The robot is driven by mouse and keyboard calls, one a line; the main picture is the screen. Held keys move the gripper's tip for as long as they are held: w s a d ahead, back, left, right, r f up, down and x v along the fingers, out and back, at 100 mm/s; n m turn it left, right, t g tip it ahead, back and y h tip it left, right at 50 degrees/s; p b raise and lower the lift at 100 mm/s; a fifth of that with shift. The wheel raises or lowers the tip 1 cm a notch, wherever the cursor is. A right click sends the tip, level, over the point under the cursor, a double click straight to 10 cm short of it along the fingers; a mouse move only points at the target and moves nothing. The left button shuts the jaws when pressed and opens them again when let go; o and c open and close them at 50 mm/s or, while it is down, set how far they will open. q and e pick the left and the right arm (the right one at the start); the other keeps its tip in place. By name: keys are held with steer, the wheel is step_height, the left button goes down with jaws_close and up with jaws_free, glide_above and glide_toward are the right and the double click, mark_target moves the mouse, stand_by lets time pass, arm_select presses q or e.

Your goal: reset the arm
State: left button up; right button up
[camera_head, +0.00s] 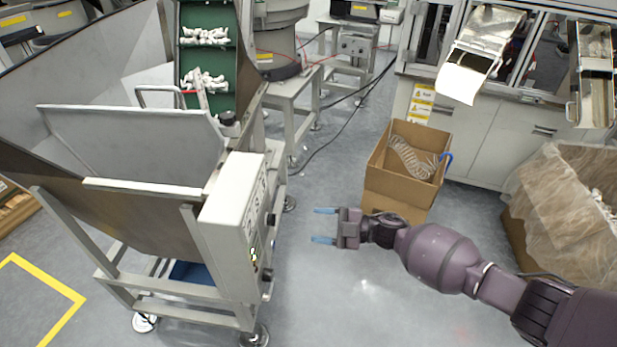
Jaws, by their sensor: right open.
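My right arm (440,258) comes in from the lower right and reaches left over the open floor. It is purple with dark joints. My right gripper (324,225) is open and empty, with its two blue fingertips apart and pointing left. It shows in front of the cardboard box and to the right of the hopper machine's control box (240,200), apart from both in the picture. My left gripper and left arm are not in view.
A hopper machine (130,150) with a green conveyor (207,58) carrying white parts stands left. An open cardboard box (398,190) holds a clear coiled hose. A plastic-lined box (565,200) is at the right, a cabinet (490,135) behind. Grey floor (340,300) is free below my gripper.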

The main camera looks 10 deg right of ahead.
steer(key=w+r+m+t+h, duration=0.5)
steer(key=r+m+t, duration=0.1)
steer(key=t, duration=0.2)
steer(key=s+d+f+m+h, duration=0.4)
steer(key=s+d+m, duration=0.1)
steer(key=s, duration=0.5)
steer(key=s+d+f+m+g+h, duration=0.1)
steer(key=s+d+f+m+h, duration=0.3)
steer(key=s, duration=0.7)
steer(key=s+d+f+m+g+h, duration=0.1)
steer(key=s+d+f+m+h, duration=0.3)
steer(key=s+d+m, duration=0.3)
steer(key=s+f, duration=0.1)
steer(key=s, duration=0.3)
steer(key=shift+d+f+m+h, duration=0.25)
steer(key=shift+f+m+h, duration=0.05)
steer(key=shift+w, duration=0.1)
stand_by(3.6)
